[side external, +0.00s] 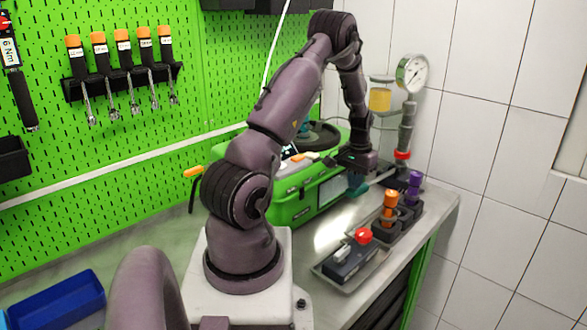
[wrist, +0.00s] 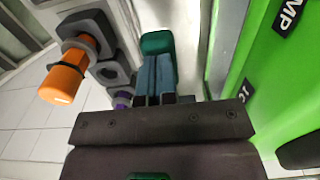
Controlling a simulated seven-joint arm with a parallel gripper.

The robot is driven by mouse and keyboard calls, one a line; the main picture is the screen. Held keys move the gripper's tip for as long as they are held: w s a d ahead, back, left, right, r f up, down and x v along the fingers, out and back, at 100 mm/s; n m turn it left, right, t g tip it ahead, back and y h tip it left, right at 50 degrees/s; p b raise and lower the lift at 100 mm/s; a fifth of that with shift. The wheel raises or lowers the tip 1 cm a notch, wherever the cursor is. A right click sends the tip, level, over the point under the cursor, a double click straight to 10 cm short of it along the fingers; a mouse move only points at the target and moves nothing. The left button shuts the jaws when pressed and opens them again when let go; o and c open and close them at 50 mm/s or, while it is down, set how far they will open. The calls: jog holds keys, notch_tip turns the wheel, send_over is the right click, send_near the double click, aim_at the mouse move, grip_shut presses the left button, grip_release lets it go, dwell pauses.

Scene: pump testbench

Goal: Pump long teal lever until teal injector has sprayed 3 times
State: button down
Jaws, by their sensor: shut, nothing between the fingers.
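My gripper (side external: 356,168) is lowered in front of the green case, near the tall pump stand. In the wrist view its two fingers (wrist: 155,78) are shut together. A dark teal block (wrist: 157,42) lies right at the fingertips, seemingly the teal lever's end; I cannot tell whether they touch. In the side view a small teal part (side external: 357,187) shows just below my gripper. The pump stand (side external: 405,135) has a round gauge (side external: 411,72) and a yellow-filled jar (side external: 380,97). I cannot make out the teal injector or any spray.
An orange injector (side external: 390,203) and a purple one (side external: 414,182) stand in dark holders on the bench's right side. A control box with a red button (side external: 363,236) sits on a tray in front. The green case (side external: 300,190) stands close beside my gripper.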

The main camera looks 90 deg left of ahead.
jog(key=shift+s+d+f, duration=0.1)
jog(key=shift+f, duration=1.05)
jog(key=shift+w+a+r, duration=0.15)
jog(key=shift+r, duration=1.6)
jog(key=shift+w+a+r, duration=0.15)
jog(key=shift+r, duration=1.75)
jog(key=shift+r, duration=2.95)
jog(key=s+d+r+m+t, duration=0.2)
jog(key=d+r+m, duration=0.1)
jog(key=d, duration=0.9)
jog(key=s+d+r+m+t, duration=0.1)
jog(key=d+r, duration=0.5)
jog(key=d, duration=0.6)
jog(key=s+d+r+m+t, duration=0.2)
jog(key=d+r+m, duration=0.3)
jog(key=d, duration=0.7)
jog(key=shift+s+d+t, duration=0.15)
jog(key=shift+s+t, duration=0.15)
jog(key=shift+s, duration=0.2)
